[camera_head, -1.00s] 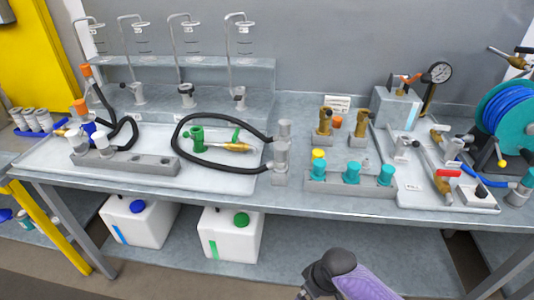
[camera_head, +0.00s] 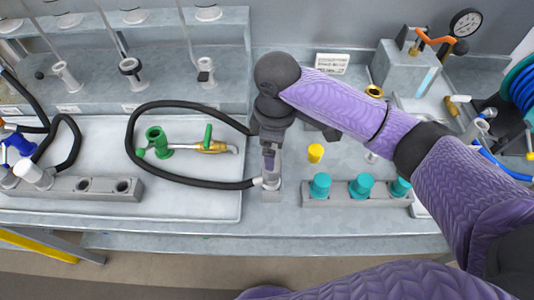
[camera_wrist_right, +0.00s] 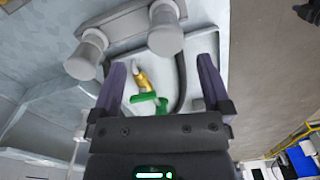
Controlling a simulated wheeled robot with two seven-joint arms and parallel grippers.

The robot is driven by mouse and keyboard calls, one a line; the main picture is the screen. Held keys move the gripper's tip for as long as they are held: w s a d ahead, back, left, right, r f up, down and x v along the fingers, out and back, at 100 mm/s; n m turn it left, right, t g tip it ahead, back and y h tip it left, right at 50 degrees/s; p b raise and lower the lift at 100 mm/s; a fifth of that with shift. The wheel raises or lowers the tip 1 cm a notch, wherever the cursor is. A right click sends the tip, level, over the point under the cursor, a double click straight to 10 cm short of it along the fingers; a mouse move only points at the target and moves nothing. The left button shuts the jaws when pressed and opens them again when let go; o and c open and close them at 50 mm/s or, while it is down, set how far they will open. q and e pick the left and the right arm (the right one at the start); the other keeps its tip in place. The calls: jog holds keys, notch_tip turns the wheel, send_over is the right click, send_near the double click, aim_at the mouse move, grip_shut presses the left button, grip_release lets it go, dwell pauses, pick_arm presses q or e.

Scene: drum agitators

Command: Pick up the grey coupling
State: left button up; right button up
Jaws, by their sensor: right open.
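Two grey couplings stand upright on a small grey block near the middle of the bench. In the head view the front one (camera_head: 271,172) shows just below my right gripper (camera_head: 269,150), with the black hose running to its side. The rear one is hidden behind the gripper and arm there. In the right wrist view both couplings show near the top, the front one (camera_wrist_right: 165,35) and the rear one (camera_wrist_right: 88,58). My right gripper (camera_wrist_right: 160,70) has its purple fingers spread, with no coupling held between them. My left gripper is not in view.
The black hose (camera_head: 185,103) loops over the white tray around a green and brass fitting (camera_head: 205,147). A rack with teal caps (camera_head: 361,186) and a loose yellow cap (camera_head: 315,153) lie to the right. A shelf of grey fittings (camera_head: 132,72) stands behind.

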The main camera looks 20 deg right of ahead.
aim_at(272, 181)
jog(key=f+b, duration=0.1)
jog(key=f, duration=0.3)
jog(key=f+b, duration=0.2)
jog(key=f, duration=0.3)
jog(key=shift+s+a, duration=0.15)
jog(key=shift+a, duration=0.05)
jog(key=shift+f, duration=0.3)
jog(key=shift+r, duration=0.1)
jog(key=c, duration=1.3)
grip_shut()
